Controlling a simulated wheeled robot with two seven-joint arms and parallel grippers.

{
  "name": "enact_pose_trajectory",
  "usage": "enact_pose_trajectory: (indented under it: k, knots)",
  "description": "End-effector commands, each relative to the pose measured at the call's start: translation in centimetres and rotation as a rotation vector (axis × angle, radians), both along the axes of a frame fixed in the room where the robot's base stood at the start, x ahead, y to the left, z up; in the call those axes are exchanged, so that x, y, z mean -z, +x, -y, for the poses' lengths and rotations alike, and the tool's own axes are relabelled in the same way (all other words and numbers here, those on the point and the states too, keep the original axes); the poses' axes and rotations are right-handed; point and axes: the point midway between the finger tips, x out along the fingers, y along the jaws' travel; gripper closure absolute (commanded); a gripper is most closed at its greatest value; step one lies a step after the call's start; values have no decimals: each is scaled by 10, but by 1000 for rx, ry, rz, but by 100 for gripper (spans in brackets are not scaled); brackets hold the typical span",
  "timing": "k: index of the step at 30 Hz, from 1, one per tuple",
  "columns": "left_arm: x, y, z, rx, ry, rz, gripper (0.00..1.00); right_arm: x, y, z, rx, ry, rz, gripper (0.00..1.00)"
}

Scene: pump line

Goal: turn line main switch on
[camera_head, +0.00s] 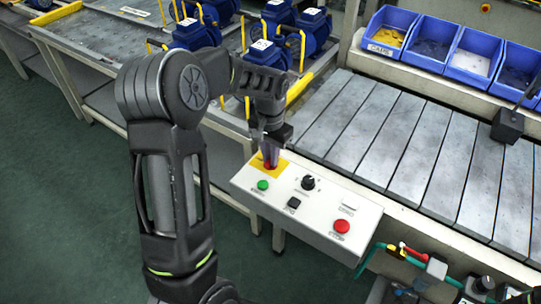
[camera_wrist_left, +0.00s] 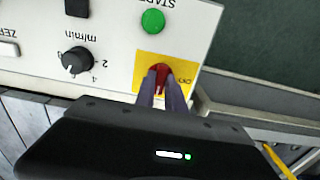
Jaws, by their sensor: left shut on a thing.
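The main switch (camera_wrist_left: 160,71) is a red knob on a yellow plate (camera_wrist_left: 139,70) at one corner of the white control panel. In the head view the red knob (camera_head: 268,165) shows just under my left gripper (camera_head: 270,155), at the panel's far left. My left gripper is shut on the red knob, with a finger on each side of it, as the left wrist view (camera_wrist_left: 162,92) shows. The fingers partly cover the knob, and I cannot tell which position it points to. My right gripper is not in view.
The control panel (camera_head: 245,190) also bears a green START button (camera_head: 263,185), a black speed dial (camera_head: 308,182), a small black button (camera_head: 293,203) and a red STOP button (camera_head: 341,227). A slatted conveyor (camera_head: 420,150) lies behind it. Blue bins (camera_head: 475,55) stand at the back right.

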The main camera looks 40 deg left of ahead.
Motion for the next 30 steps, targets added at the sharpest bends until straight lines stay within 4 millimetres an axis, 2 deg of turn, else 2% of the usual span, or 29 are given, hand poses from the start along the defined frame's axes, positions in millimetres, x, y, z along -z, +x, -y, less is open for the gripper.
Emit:
enact_pose_trajectory:
  k: [4,5,12,23,30]
  knots:
    - [-1,1,0,3,1,2,100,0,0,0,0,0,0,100]
    - [-1,1,0,3,1,2,84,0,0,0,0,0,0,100]
    - [0,0,0,1,1,1,64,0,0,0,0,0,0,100]
    - [-5,1,0,0,1,2,64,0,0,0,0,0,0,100]
    - [-37,1,0,0,1,5,64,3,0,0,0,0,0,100]
